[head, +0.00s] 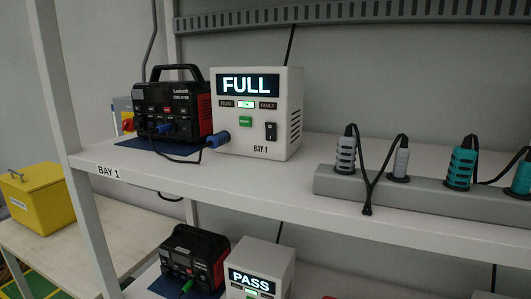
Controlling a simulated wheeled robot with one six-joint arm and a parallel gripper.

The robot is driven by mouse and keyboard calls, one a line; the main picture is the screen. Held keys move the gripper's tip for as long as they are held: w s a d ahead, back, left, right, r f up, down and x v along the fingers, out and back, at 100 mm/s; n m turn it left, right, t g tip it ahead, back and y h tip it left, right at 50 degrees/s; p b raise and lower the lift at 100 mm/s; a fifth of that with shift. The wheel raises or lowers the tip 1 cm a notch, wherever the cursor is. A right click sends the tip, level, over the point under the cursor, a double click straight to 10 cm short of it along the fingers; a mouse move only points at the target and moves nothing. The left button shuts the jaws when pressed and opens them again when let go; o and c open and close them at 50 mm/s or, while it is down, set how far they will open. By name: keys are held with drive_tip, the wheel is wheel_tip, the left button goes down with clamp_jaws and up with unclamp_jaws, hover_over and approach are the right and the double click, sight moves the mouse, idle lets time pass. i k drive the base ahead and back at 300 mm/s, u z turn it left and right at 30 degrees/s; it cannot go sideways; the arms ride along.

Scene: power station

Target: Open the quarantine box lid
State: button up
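A yellow box (42,208) stands at the left of the head view on a pale table, beyond the shelf's upright. Its yellow lid (30,180) is down on the box, with a dark handle on top. A white label with text too small to read is on its front. I take it to be the quarantine box, though its label is not legible. My gripper is not in view.
A white shelf (250,186) marked BAY 1 bears a black power station (172,110), a white tester (258,140) reading FULL, and a grey rack (420,190) of plugs. A lower shelf holds another power station (193,258) and a tester (255,270) reading PASS. The shelf upright (70,130) stands near the yellow box.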

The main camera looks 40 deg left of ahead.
sight(29, 179)
drive_tip(key=u, duration=3.4)
drive_tip(key=i, duration=1.3)
drive_tip(key=u, duration=0.5)
drive_tip(key=i, duration=1.65)
drive_tip(key=z, duration=0.95)
drive_tip(key=i, duration=0.95)
drive_tip(key=z, duration=0.55)
